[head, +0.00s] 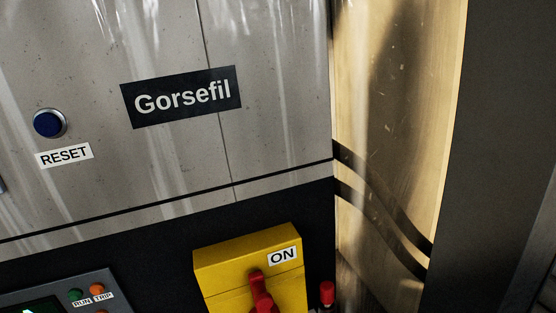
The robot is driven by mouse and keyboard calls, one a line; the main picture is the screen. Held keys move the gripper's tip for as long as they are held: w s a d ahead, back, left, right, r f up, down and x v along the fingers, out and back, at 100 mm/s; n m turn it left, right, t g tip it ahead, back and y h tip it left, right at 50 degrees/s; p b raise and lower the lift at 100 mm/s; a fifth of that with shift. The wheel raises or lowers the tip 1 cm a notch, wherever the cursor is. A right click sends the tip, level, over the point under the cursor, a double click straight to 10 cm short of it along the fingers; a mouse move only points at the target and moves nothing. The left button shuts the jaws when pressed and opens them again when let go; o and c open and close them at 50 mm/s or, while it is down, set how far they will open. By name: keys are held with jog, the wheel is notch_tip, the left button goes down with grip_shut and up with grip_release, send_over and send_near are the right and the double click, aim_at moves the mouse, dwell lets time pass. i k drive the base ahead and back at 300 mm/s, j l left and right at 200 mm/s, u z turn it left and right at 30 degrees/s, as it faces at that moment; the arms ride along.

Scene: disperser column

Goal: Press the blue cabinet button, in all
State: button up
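The blue button (48,123) is round and dark blue with a metal ring, at the left of the head view. It sits on a scuffed grey metal cabinet (285,95), above a white label (64,156) that reads RESET. Nothing covers it. My gripper is not in view, so its place relative to the button does not show.
A black plate (182,97) reads Gorsefil. Below are a yellow switch box (222,271) labelled ON with a red handle (262,292), a panel (40,296) with RUN and TRIP lamps, and a small red knob (327,292). A dark panel (490,130) stands right.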

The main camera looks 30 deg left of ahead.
aim_at(47, 124)
jog(key=u, duration=1.3)
